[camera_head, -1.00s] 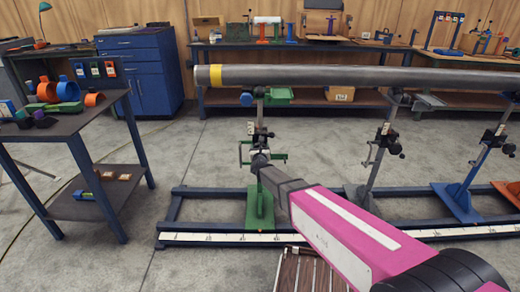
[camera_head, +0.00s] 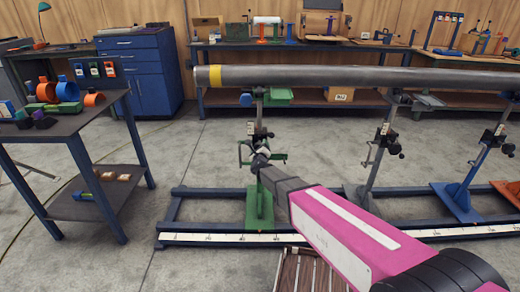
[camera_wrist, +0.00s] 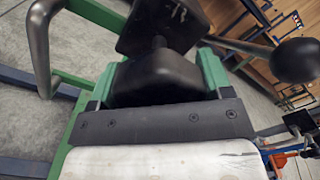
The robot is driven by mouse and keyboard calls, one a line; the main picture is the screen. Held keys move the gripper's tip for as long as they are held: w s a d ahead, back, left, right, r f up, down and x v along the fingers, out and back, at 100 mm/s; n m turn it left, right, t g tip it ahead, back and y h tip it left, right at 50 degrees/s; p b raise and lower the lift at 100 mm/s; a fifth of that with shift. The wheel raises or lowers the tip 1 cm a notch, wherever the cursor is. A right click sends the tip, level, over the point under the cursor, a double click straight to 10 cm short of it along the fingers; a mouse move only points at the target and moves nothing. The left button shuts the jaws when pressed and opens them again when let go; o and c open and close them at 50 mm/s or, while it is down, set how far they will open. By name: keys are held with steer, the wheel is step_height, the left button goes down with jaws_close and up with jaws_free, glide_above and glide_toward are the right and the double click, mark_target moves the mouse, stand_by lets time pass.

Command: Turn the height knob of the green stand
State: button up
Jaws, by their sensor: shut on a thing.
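The green stand (camera_head: 259,208) stands upright on the blue floor rail, under the left end of a long grey pipe (camera_head: 320,76). My gripper (camera_head: 261,158) is at the stand's upper post, beside its dark clamp and bars. In the wrist view, a black faceted knob (camera_wrist: 158,78) sits at my gripper, between two green edges. My gripper is shut on this knob. Its fingertips are small and partly hidden in the head view. A grey bent bar (camera_wrist: 40,45) and a lever with a black ball end (camera_wrist: 297,60) flank the knob.
A grey stand, a blue stand (camera_head: 460,203) and an orange one stand farther right under the pipe. A side table (camera_head: 75,140) with coloured clamps is at the left. A wooden slatted thing (camera_head: 305,272) lies on the floor in front. Open floor lies between table and rail.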

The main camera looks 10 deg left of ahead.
stand_by(0.5)
steer(key=o, duration=0.9)
steer(key=v, duration=1)
steer(key=shift+s, duration=0.4)
